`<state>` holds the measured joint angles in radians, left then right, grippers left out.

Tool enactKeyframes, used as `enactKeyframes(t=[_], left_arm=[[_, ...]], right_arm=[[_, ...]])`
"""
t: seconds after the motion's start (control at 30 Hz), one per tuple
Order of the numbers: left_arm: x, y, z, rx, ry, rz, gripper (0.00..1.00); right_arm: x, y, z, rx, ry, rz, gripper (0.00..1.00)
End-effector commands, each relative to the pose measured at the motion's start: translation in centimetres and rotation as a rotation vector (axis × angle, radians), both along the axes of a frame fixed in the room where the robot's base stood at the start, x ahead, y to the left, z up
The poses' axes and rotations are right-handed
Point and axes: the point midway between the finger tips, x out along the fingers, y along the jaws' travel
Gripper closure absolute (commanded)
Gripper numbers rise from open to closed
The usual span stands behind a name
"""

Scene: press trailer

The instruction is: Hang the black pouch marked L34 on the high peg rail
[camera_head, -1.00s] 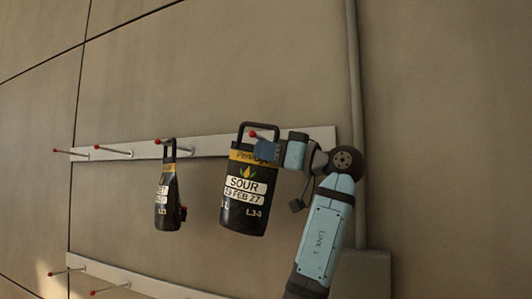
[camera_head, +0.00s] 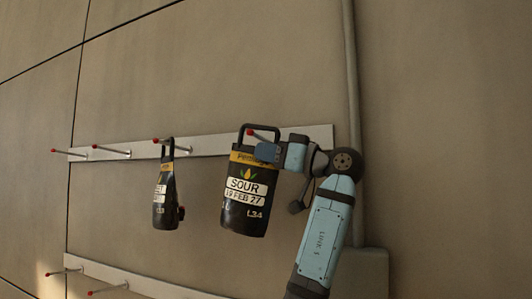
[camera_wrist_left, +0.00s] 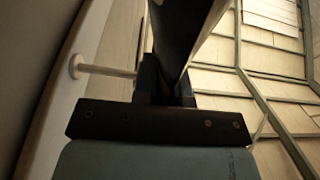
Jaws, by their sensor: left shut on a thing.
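The black pouch marked L34 (camera_head: 243,215) has a yellow band, a white SOUR label and a black loop handle on top. It hangs close to upright before the right part of the high peg rail (camera_head: 215,144). My left gripper (camera_head: 264,152) is shut on its upper edge below the handle. A red peg tip (camera_head: 250,132) shows within the handle's outline; how far the peg passes through the loop is unclear. In the left wrist view the dark pouch (camera_wrist_left: 182,30) rises from the jaws, with a pale peg (camera_wrist_left: 105,70) beside them at left.
A smaller black pouch (camera_head: 165,200) hangs from a peg left of L34. Two pegs (camera_head: 110,149) farther left on the high rail are bare. A lower peg rail (camera_head: 140,280) runs below. A vertical pipe (camera_head: 352,80) stands at right.

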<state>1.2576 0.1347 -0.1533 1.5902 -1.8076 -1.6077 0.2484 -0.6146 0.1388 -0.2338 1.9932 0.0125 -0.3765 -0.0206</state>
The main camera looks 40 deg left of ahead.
Motion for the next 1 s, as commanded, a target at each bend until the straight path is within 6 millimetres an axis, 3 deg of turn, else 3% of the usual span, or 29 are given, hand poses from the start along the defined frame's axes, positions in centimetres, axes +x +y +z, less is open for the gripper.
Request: enactKeyframes(t=[0.83, 0.87, 0.9, 0.97, 1.0], left_arm=[[0.35, 0.07, -0.57, 0.002, -0.002, 0.001, 1.00], [0.35, 0.07, -0.57, 0.002, -0.002, 0.001, 0.83], [0.35, 0.07, -0.57, 0.002, -0.002, 0.001, 0.74], [0.35, 0.08, -0.59, 0.001, -0.002, 0.001, 0.60], [0.35, 0.09, -0.61, 0.001, -0.002, 0.001, 0.58]], right_arm=[[-0.02, -0.03, -0.50, 0.000, 0.001, 0.000, 0.51], [-0.02, -0.03, -0.50, 0.000, 0.001, 0.000, 0.51], [-0.02, -0.03, -0.50, 0.000, 0.001, 0.000, 0.51], [-0.02, -0.03, -0.50, 0.000, 0.001, 0.000, 0.51], [-0.02, -0.03, -0.50, 0.000, 0.001, 0.000, 0.51]])
